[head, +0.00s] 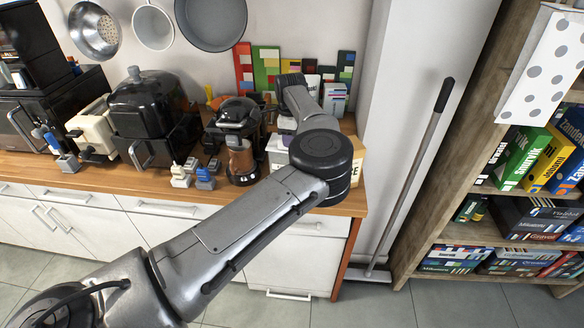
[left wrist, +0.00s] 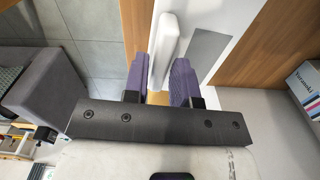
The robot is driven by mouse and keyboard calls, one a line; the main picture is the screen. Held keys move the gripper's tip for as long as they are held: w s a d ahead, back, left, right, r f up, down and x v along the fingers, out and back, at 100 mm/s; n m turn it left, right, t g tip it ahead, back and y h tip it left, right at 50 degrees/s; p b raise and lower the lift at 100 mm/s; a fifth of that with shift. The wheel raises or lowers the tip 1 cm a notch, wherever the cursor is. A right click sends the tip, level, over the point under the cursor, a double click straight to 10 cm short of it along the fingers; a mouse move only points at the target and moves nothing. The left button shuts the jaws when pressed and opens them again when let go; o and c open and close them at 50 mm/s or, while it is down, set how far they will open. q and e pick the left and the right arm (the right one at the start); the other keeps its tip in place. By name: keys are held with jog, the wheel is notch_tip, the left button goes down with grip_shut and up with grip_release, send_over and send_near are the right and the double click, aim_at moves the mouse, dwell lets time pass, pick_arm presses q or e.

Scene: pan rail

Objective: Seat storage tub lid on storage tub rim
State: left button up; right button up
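A white round-cornered slab, seen nearly edge-on, is in the left wrist view and appears to be the storage tub lid (left wrist: 170,38). My left gripper (left wrist: 160,72) has its two purple-padded fingers close on either side of it, and it fills the narrow gap between them. In the head view my left forearm and elbow hide this gripper and most of the area there. A pale box-like thing with small print (head: 356,166) shows just right of the elbow and may be the storage tub; its rim is hidden. My right gripper is in neither view.
The wooden counter (head: 90,180) carries a toaster (head: 92,130), a black air-fryer-like appliance (head: 150,110) and a coffee maker (head: 240,135) left of my arm. Pans hang above. A broom (head: 415,175) and bookshelf (head: 480,230) stand right. The tiled floor in front looks clear.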

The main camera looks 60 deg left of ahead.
pick_arm(q)
jog(key=shift+r+p, duration=0.3)
jog(key=shift+r, duration=0.65)
jog(key=o, duration=0.6)
jog(key=shift+c, duration=0.2)
jog(key=c, duration=0.6)
jog(key=shift+o, duration=0.2)
jog(key=shift+r, duration=0.1)
notch_tip(320, 180, up, 9)
jog(key=p, duration=0.4)
